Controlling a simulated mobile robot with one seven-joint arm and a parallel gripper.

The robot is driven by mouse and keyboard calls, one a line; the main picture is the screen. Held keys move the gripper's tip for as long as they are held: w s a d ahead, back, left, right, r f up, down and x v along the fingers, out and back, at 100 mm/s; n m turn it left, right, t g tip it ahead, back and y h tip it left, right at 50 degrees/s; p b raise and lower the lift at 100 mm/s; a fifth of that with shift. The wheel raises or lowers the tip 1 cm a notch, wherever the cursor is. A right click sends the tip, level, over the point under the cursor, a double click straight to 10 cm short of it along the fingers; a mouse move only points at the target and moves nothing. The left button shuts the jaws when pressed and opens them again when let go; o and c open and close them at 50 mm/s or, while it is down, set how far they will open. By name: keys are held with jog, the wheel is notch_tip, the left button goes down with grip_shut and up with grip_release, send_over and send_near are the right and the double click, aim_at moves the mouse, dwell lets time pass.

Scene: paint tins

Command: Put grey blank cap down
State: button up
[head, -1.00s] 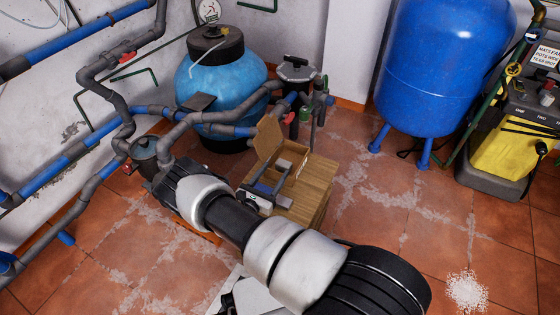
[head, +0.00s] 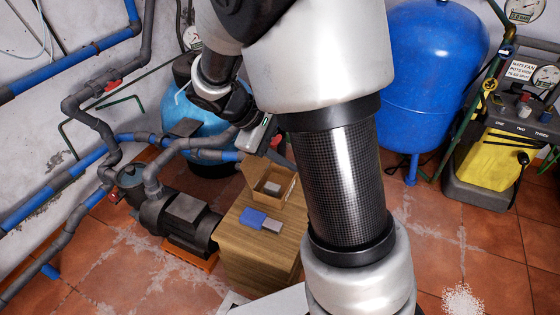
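A small grey piece (head: 272,226) lies on the wooden cabinet top, against a blue block (head: 252,217). Another pale grey piece (head: 271,187) shows inside the open cardboard box (head: 286,190). I cannot tell which of these, if either, is the grey blank cap. My gripper (head: 274,151) is above and behind the box, near the blue tank, apart from the cabinet top. Its fingers are small, dark and partly hidden by my arm, so I cannot see whether they are open or hold anything.
The wooden cabinet (head: 252,250) stands beside a grey pump (head: 178,216) and pipes. A light-blue tank (head: 178,100) is behind, and a tall blue tank (head: 432,80) is at the right. A yellow and black unit (head: 490,160) stands far right. Cabinet-top room is free at the front.

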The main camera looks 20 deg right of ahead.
jog(key=s+a+r+m+t+y, duration=0.3)
jog(key=s+a+r+y, duration=0.1)
jog(key=s+r, duration=0.2)
jog(key=s+a+r+m+t+y, duration=0.3)
jog(key=s+a+r+y, duration=0.1)
jog(key=s, duration=0.5)
notch_tip(320, 180, up, 3)
jog(key=shift+a+f+m, duration=0.2)
jog(key=shift+a+m, duration=0.2)
jog(key=shift+a, duration=0.4)
jog(key=shift+s, duration=0.1)
